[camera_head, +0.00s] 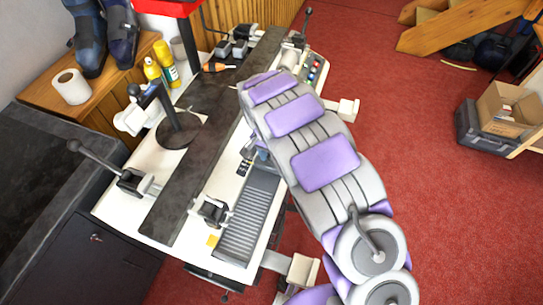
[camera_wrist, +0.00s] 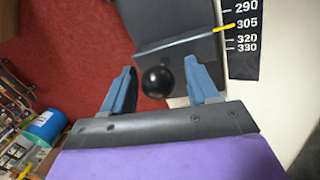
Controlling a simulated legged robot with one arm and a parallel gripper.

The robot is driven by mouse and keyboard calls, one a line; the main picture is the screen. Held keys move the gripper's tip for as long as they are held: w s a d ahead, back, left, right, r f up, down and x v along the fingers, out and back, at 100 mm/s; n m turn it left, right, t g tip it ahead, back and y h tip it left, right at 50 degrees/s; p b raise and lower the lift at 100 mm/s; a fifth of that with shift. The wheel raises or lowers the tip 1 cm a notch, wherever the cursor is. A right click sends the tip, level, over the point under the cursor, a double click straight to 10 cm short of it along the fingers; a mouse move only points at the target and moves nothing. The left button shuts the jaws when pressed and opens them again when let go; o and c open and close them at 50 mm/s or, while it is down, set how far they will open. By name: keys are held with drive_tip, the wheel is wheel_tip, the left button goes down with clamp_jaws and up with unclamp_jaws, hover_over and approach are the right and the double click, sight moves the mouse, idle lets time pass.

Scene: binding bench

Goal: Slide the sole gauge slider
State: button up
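In the wrist view, the sole gauge slider is a dark grey block (camera_wrist: 178,48) with a round black ball knob (camera_wrist: 157,82) on its near side. A yellow pointer (camera_wrist: 224,29) on it lies by the 305 mark of a black scale strip (camera_wrist: 246,60) with white numbers. My gripper (camera_wrist: 158,68) is open, its two blue fingers on either side of the knob. Gaps show between the knob and both fingers; I cannot tell the depth between them. In the head view, my purple and grey arm covers the slider and most of the gripper.
A white bench (camera_head: 160,160) with a dark top strip, clamps and a ribbed grey tray (camera_head: 248,218) lies beneath my arm. A wooden shelf (camera_head: 100,95) with boots and a paper roll stands at left. Red carpet (camera_head: 420,140) is open at right, before a cardboard box (camera_head: 507,105).

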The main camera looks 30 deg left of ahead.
clamp_jaws()
idle(0.3)
drive_tip(key=w, duration=0.1)
drive_tip(key=w+p, duration=0.1)
drive_tip(key=w, duration=0.3)
drive_tip(key=shift+w+a, duration=0.2)
drive_tip(key=shift+a, duration=0.2)
drive_tip(key=shift+w+r+p, duration=0.15)
drive_tip(key=shift+w+p, duration=0.15)
drive_tip(key=shift+w, duration=0.25)
drive_tip(key=shift+w, duration=0.1)
drive_tip(key=shift+c, duration=1.5)
unclamp_jaws()
drive_tip(key=o, duration=0.3)
drive_tip(key=shift+a, duration=0.15)
drive_tip(key=shift+o, duration=0.2)
